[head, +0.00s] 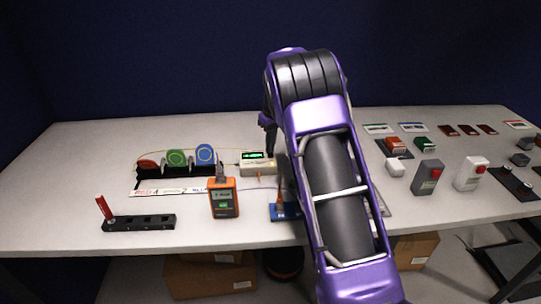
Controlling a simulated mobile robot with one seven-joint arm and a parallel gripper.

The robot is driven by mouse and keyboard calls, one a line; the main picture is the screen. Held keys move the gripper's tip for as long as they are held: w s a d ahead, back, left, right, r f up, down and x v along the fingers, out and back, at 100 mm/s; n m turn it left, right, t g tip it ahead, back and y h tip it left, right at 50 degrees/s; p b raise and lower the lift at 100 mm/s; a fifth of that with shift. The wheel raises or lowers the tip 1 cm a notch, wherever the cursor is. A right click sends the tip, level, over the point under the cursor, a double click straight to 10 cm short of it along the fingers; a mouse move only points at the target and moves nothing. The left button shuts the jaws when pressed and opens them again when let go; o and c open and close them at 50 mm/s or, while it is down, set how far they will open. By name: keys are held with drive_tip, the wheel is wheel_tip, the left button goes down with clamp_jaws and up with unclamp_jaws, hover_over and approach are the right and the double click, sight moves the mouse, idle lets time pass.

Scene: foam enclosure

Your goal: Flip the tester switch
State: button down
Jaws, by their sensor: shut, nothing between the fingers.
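An orange handheld tester (223,197) with a small green screen stands near the front edge of the table, left of my arm. A beige box (257,163) with a lit green display sits behind it, close to my arm. I cannot tell which is the tester with the switch, and no switch is clear at this size. My gripper (268,138) is small and dark, mostly hidden by my purple arm. It is shut and empty, above and behind the beige box, apparently apart from it.
Coloured spools (177,158) stand on the left. A black strip with a red lever (104,207) lies at front left. A blue-based item (285,211) is partly behind my arm. The table's far left is clear.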

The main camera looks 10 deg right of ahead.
drive_tip(key=shift+r+p, duration=1.85)
drive_tip(key=shift+r, duration=1.6)
